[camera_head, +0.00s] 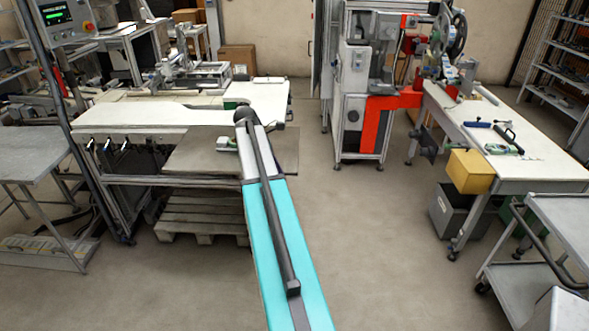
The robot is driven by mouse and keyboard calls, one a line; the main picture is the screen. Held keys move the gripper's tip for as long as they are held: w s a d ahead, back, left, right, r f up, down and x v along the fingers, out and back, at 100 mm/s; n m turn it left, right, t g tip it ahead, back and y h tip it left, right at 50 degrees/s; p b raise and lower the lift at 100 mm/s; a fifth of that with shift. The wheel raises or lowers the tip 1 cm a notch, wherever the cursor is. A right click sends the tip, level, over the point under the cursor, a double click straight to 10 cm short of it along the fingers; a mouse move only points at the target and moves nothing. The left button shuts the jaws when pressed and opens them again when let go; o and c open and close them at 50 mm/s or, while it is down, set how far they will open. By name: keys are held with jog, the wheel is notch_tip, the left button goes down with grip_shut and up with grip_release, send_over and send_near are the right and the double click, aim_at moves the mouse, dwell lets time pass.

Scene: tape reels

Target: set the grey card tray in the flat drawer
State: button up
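I cannot make out the grey card tray for certain in the head view. A flat grey-brown panel (192,158) sticks out at the front of the long white workbench at the left centre; it may be the flat drawer, but I cannot tell. A small green and white item (228,144) shows at its right side, close against my arm. My teal and white arm reaches up from the bottom centre across the panel's right edge. My gripper does not show; the far end of the arm hides that area.
A wooden pallet (203,214) lies under the panel. At the right stand a white table (505,150) with tools, a yellow bin (470,171) and a grey cart (562,222). A grey side table (32,153) stands at the left. The floor right of my arm is clear.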

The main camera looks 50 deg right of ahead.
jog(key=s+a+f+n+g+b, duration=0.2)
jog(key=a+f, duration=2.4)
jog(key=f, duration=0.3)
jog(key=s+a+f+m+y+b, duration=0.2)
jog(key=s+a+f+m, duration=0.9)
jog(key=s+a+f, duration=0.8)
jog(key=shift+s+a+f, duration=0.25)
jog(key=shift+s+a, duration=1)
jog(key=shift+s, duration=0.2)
